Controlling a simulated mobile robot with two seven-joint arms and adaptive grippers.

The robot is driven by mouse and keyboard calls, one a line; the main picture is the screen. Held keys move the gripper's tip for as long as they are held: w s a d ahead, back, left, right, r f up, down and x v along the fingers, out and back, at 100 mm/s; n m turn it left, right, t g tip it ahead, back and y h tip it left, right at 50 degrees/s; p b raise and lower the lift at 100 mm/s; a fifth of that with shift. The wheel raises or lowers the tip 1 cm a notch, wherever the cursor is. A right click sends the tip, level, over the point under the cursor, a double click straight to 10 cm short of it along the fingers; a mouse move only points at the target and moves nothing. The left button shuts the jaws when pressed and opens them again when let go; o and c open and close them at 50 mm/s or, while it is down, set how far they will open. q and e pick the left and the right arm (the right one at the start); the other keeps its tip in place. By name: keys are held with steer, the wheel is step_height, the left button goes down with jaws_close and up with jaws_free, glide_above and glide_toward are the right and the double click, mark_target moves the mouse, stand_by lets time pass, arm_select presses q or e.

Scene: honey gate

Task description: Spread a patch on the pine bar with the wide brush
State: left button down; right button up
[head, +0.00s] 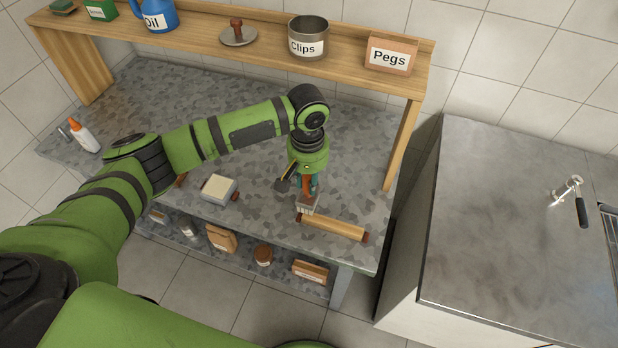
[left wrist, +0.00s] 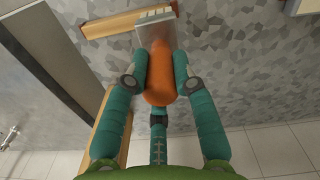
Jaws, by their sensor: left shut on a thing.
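The pine bar (head: 335,228) lies on the grey mottled bench near its front right edge, with dark reddish-brown ends. It also shows at the top left of the left wrist view (left wrist: 108,25). My left gripper (head: 307,184) points down just behind the bar's left end. It is shut on the orange handle of the wide brush (left wrist: 158,88). The brush's grey metal ferrule and pale bristles (left wrist: 155,15) reach over the bar's end. Whether the bristles touch the wood I cannot tell. No patch is visible on the bar. My right gripper is not in view.
A cream-topped block (head: 219,188) sits left on the bench, with a glue bottle (head: 83,136) farther left. A wooden shelf above holds the Clips tin (head: 308,40) and Pegs box (head: 390,56). Its right leg (head: 402,145) stands behind the bar. The bench middle is mostly clear.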

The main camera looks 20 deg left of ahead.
arm_select(q)
steer(key=shift+r+p, duration=0.15)
steer(key=shift+p, duration=0.2)
steer(key=f, duration=0.3)
steer(key=shift+s+d+f+b, duration=0.15)
steer(key=shift+d+f+b, duration=0.05)
steer(key=shift+f+b, duration=0.2)
steer(key=d+p, duration=0.1)
steer(key=d, duration=1.2)
steer(key=shift+f+p, duration=0.2)
steer(key=shift+p, duration=0.15)
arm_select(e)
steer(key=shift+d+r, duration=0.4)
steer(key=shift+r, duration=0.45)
arm_select(q)
steer(key=shift+s+f, duration=0.1)
steer(key=shift+d+f, duration=0.1)
steer(key=shift+f, duration=0.6)
steer(key=shift+f, duration=0.25)
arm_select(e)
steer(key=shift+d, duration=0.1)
